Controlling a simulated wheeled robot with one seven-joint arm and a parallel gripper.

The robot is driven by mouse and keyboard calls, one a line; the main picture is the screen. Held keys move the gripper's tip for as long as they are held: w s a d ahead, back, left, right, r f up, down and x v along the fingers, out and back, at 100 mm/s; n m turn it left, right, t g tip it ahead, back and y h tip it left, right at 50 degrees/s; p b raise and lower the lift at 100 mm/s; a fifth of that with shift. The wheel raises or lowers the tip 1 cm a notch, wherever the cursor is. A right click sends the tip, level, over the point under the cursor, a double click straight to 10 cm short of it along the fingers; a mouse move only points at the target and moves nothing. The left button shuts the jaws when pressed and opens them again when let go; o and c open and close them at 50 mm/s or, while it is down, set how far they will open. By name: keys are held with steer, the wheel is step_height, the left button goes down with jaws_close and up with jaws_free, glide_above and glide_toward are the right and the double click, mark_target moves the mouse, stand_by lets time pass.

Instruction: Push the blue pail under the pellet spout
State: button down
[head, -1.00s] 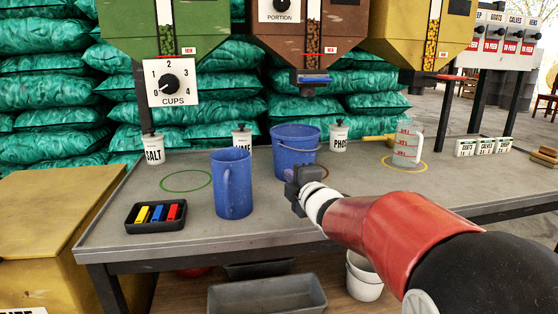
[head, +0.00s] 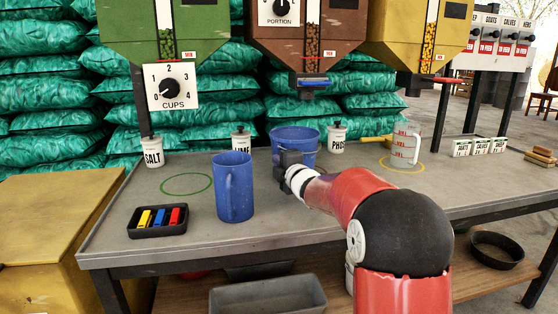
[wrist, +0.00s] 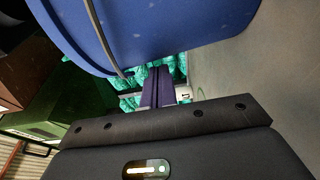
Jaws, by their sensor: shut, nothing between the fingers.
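The blue pail (head: 308,146) stands upright on the table, below and slightly left of the brown hopper's spout (head: 312,84) in the head view. That hopper's window shows brown pellets. My gripper (head: 285,165) is shut and empty, at the front of the pail, and covers part of its lower side. In the wrist view the pail (wrist: 160,30) fills the top, with its wire handle hanging down. My closed fingers (wrist: 158,88) point forward close beside it. I cannot tell whether they touch it.
A blue jug (head: 234,188) stands left of my gripper, near a green ring (head: 187,184). A black tray (head: 157,221) of coloured blocks is farther left. White canisters (head: 336,142) stand behind. A clear measuring jug (head: 406,144) is on the right by a yellow ring.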

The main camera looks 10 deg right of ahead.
steer(key=shift+d, duration=0.1)
steer(key=d, duration=0.1)
steer(key=w+d, duration=0.1)
steer(key=d, duration=0.1)
steer(key=w+d+p, duration=0.1)
steer(key=shift+w+d, duration=0.15)
stand_by(0.4)
